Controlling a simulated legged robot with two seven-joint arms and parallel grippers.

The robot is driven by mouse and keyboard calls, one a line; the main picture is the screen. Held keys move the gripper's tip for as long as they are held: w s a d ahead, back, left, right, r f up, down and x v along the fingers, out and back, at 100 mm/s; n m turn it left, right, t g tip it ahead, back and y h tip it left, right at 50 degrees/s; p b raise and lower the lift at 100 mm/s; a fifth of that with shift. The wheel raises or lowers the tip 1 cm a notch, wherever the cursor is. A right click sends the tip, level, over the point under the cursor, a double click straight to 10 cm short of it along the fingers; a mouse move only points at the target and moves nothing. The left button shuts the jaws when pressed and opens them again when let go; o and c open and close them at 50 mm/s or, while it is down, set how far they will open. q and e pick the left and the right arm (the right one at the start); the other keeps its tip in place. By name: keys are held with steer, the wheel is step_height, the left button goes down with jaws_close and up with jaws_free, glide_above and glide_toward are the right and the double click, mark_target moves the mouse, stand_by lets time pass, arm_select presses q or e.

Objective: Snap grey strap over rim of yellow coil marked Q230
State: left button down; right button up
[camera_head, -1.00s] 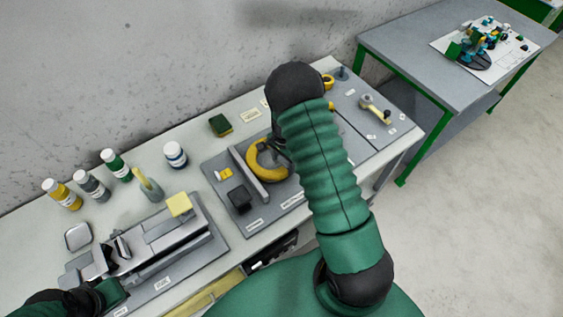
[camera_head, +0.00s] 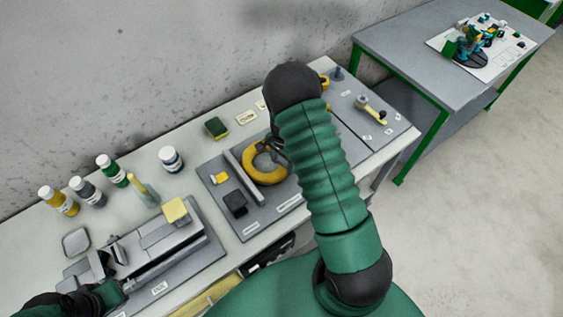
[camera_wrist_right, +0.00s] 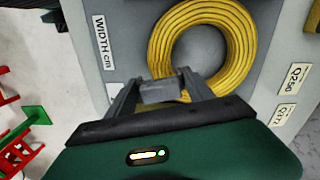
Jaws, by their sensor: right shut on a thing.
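The yellow coil (camera_head: 252,173) lies flat on a grey board in the head view, left of my right forearm. It fills the top of the right wrist view (camera_wrist_right: 160,45) as a wound ring. My right gripper (camera_head: 270,147) is at the coil's far rim; its fingers also show in the right wrist view (camera_wrist_right: 162,92). They are shut on a small grey piece, the strap (camera_wrist_right: 160,92), which overlaps the coil's rim; whether it is seated cannot be told. A label (camera_wrist_right: 292,79) beside the coil reads like Q230 or Q250. My left gripper (camera_head: 97,296) is low at the left, its jaws unclear.
A grey bar (camera_head: 243,177), black block (camera_head: 235,203) and yellow block (camera_head: 220,178) stand left of the coil. Several bottles (camera_head: 112,170) line the back. A grey clamp fixture (camera_head: 150,245) stands front left. A second table (camera_head: 400,50) is at the back right.

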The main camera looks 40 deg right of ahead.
steer(key=shift+a, duration=0.6)
steer(key=shift+a+f, duration=0.15)
steer(key=shift+a, duration=0.1)
arm_select(q)
steer(key=shift+a+f, duration=0.15)
steer(key=shift+a, duration=0.15)
arm_select(e)
steer(key=shift+f, duration=0.1)
arm_select(q)
steer(key=shift+d, duration=0.25)
arm_select(e)
steer(key=shift+d+f, duration=0.1)
steer(key=shift+d, duration=0.05)
arm_select(q)
steer(key=shift+a+f, duration=0.1)
arm_select(e)
steer(key=shift+f, duration=0.1)
steer(key=shift+f+b, duration=0.25)
steer(key=shift+b, duration=0.1)
arm_select(q)
steer(key=shift+f+b, duration=0.4)
steer(key=shift+f, duration=0.15)
arm_select(e)
steer(key=shift+d+f, duration=0.1)
steer(key=shift+f, duration=0.5)
arm_select(q)
steer(key=shift+f, duration=0.1)
